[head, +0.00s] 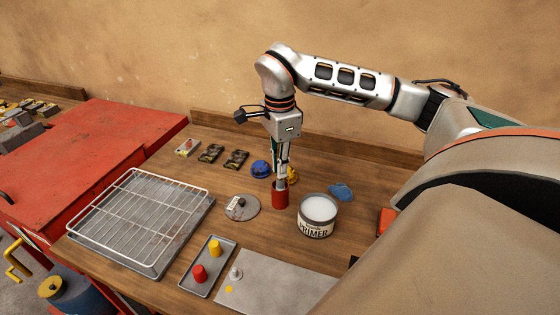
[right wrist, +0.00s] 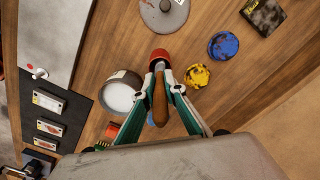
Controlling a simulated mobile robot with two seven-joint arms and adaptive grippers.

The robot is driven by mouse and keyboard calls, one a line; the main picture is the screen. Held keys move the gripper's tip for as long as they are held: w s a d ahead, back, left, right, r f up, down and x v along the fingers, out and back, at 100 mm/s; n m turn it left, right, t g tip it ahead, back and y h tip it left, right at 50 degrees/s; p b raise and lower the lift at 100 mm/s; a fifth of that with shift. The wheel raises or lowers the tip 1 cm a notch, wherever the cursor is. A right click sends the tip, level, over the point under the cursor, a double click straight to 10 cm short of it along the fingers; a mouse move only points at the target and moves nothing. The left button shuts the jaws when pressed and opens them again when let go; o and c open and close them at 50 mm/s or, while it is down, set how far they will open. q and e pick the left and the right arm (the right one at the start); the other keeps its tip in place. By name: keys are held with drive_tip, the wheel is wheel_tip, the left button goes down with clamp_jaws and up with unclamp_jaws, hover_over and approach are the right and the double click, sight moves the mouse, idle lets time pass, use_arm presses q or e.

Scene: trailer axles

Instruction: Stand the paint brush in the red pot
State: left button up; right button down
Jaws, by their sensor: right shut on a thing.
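The red pot (head: 280,199) stands on the wooden bench, left of the primer can (head: 317,216). My right gripper (head: 281,180) points down directly above the pot, its fingertips close to the rim. In the right wrist view my right gripper (right wrist: 159,70) is shut on the paint brush (right wrist: 160,104), whose brown wooden handle sticks back between the fingers. The brush's far end points at the mouth of the red pot (right wrist: 160,54). Its bristles are hidden, and I cannot tell how deep they sit in the pot. My left gripper is not in view.
A blue pot (head: 260,169) and a yellow one (head: 292,175) stand close behind the red pot. A round grey lid (head: 242,208) lies to its left, a blue rag (head: 341,191) to its right. A wire rack (head: 140,213) and a small tray (head: 193,286) occupy the front left.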

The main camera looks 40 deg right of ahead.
drive_tip(key=shift+f, duration=0.3)
drive_tip(key=c, duration=2)
unclamp_jaws()
drive_tip(key=shift+r, duration=6.05)
